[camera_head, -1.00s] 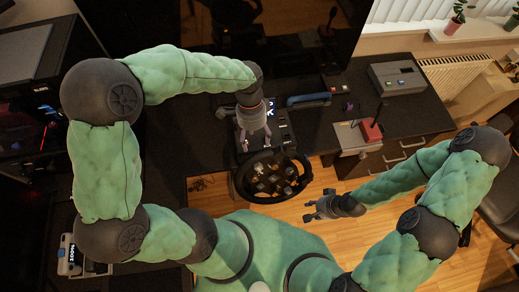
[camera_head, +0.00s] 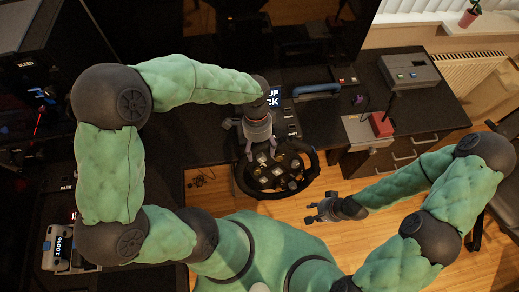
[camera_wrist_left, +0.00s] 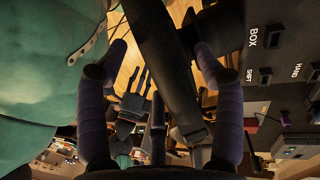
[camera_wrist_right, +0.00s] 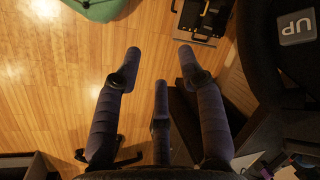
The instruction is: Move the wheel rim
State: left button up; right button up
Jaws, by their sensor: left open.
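The black wheel rim (camera_head: 313,166) is a round ring around a hub with several lit buttons, at the near edge of the dark desk. My left gripper (camera_head: 260,153) is at the rim's far left part. In the left wrist view a dark, thick bar, seemingly the rim (camera_wrist_left: 160,50), runs between the open fingers of my left gripper (camera_wrist_left: 161,54). I cannot tell whether they touch it. My right gripper (camera_head: 322,209) is open and empty, low to the right of the wheel. In the right wrist view its fingers (camera_wrist_right: 160,54) have bare floor between them; the wheel's dark edge (camera_wrist_right: 268,68) is at the right.
A blue handle (camera_head: 316,90) lies behind the wheel on the desk. A red block (camera_head: 381,124) and a grey box (camera_head: 408,70) stand to the right. A white device reading 100% (camera_head: 57,245) is at the lower left. Wooden floor shows beside my right gripper.

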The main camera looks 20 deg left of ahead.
pick_arm(q)
grip_shut()
